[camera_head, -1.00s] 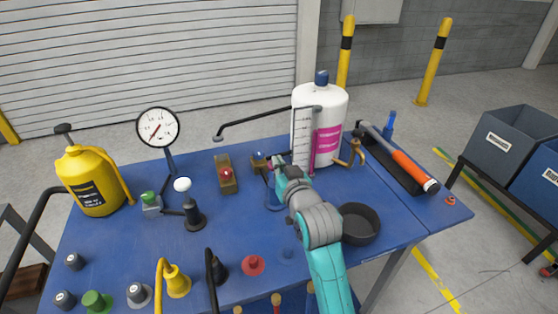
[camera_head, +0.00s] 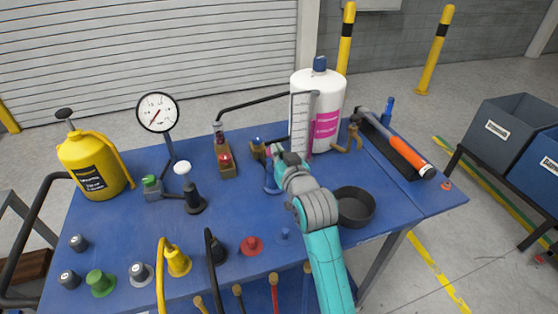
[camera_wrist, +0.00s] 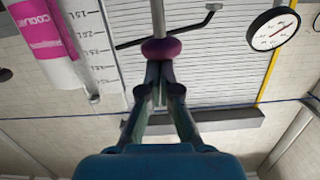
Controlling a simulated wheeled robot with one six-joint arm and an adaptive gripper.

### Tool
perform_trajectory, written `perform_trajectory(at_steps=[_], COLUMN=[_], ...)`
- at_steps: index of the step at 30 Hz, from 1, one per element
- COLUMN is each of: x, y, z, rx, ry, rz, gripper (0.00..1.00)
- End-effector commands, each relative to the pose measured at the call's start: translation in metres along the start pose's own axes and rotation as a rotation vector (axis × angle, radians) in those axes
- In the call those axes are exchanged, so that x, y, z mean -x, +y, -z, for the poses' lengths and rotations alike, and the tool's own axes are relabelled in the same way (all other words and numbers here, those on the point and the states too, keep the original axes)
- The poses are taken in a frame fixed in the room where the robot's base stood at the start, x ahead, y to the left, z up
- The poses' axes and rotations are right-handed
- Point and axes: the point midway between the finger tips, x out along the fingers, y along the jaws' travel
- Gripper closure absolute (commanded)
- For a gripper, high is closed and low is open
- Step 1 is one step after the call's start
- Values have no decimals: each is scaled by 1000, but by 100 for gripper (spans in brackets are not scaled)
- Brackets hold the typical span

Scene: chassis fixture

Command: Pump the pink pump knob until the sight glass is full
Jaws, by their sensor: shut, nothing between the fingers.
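The pink pump knob (camera_wrist: 161,50) shows in the wrist view as a rounded magenta knob on a grey rod, right beyond my fingertips. My gripper (camera_wrist: 159,75) is shut with nothing between its fingers. Its tips are at the knob's near side; I cannot tell whether they touch it. In the head view my gripper (camera_head: 276,157) is in front of the white bottle and largely hides the knob. A white graduated scale (camera_head: 300,121), possibly the sight glass, stands beside the bottle; it also shows in the wrist view (camera_wrist: 92,45). Its fill level cannot be read.
The white coolant bottle (camera_head: 319,92) stands behind my gripper. A block with a red knob (camera_head: 226,161) and a dial gauge (camera_head: 157,112) are to the left. A black pan (camera_head: 356,207) sits right of my arm, with an orange-handled tool (camera_head: 410,157) beyond it.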

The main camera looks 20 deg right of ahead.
Motion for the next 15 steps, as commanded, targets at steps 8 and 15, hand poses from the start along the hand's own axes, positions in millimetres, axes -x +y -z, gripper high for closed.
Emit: perform_trajectory(at_steps=[8, 15], x=[24, 64], y=[0, 0], z=[11, 12], rx=[0, 0], ry=[3, 5], rz=[0, 0], gripper=[100, 100])
